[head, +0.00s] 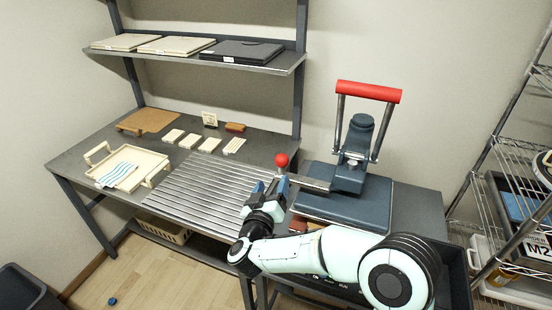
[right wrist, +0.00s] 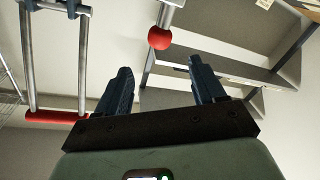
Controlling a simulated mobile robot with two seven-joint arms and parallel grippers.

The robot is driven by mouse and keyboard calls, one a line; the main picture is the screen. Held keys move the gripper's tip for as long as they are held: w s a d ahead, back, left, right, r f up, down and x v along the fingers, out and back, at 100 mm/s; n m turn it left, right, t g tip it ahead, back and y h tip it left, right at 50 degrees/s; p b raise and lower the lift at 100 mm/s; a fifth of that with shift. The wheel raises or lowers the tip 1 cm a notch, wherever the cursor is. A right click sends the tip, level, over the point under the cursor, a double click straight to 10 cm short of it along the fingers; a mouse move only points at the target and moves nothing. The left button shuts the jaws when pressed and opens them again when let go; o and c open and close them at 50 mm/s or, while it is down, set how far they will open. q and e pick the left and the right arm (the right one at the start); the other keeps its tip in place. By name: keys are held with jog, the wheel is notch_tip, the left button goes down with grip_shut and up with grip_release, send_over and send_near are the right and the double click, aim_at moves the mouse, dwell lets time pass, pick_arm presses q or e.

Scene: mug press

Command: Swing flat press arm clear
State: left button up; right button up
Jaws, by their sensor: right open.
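The flat press (head: 345,210) is a dark blue-grey machine on the right part of the bench, with a red-topped upright handle (head: 369,91). A flat metal arm (head: 312,184) sticks out to the left from it, with a red ball knob (head: 281,160) on a short post near its outer end. My right gripper (head: 270,187) is open and empty, just below and in front of the knob in the head view. In the right wrist view the knob (right wrist: 160,38) shows beyond the gap between the fingertips, apart from both. My left gripper is not in view.
A ribbed metal plate (head: 200,189) lies left of the gripper. A cream tray (head: 128,168) with a striped cloth and several small blocks (head: 209,145) sit further left. A shelf (head: 200,58) hangs above. A wire rack (head: 515,160) stands at the right.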

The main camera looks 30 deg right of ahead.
aim_at(280, 164)
jog(key=p+x, duration=0.1)
jog(key=x, duration=1.1)
jog(key=shift+w+d+f+p, duration=0.1)
jog(key=shift+p, duration=0.25)
grip_shut()
